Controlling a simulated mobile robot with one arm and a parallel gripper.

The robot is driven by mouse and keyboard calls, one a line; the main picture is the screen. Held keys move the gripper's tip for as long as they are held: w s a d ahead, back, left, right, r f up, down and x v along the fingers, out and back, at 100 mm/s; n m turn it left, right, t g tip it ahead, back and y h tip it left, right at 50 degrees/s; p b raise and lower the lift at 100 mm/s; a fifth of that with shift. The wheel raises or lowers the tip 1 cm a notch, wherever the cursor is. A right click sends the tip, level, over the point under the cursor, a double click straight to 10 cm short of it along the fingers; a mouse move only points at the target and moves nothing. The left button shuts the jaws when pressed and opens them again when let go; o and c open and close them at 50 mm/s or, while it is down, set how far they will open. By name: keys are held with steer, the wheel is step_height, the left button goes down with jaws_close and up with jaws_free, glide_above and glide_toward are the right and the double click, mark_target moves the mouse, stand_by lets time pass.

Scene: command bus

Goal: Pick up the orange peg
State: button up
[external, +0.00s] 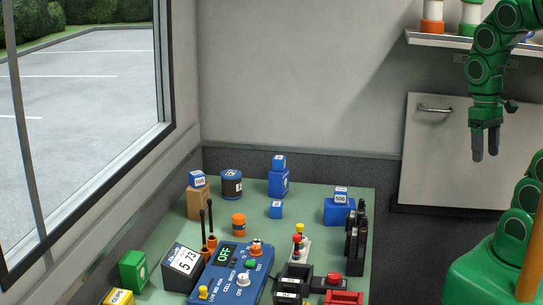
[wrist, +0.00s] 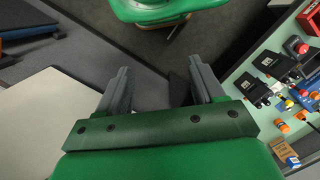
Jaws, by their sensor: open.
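A short orange cylinder (external: 239,229) with a dark band, likely the orange peg, stands on the green table (external: 330,258), left of its middle. Two orange pieces with tall black rods (external: 212,241) stand left of it, by the blue console. In the wrist view, a small orange cylinder (wrist: 285,128) shows at the right on the table; I cannot tell for sure that it is the same one. My gripper (external: 485,156) is raised at the upper right, pointing down, well apart from the table. In the wrist view its fingers (wrist: 160,70) are spread with nothing between them.
A blue console (external: 229,276) with a display reading OFF fills the table front. Blue blocks (external: 279,184) and a dark labelled cylinder (external: 231,184) stand at the back. Black radios (external: 356,237) line the right edge. A shelf (external: 450,41) hangs near my arm.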

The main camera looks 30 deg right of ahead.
steer(key=m+t+y, duration=1)
steer(key=m+t, duration=0.1)
steer(key=m, duration=1.5)
glide_above(233, 234)
steer(key=s+d, duration=0.3)
steer(key=d, duration=0.1)
step_height(233, 234, down, 24)
steer(key=shift+r, duration=0.25)
steer(key=shift+w+a+f+m, duration=0.15)
steer(key=shift+w+f+m, duration=0.15)
steer(key=shift+f+m, duration=0.2)
steer(key=shift+h, duration=0.3)
steer(key=shift+x, duration=2.5)
steer(key=shift+r, duration=0.1)
steer(key=c, duration=1.1)
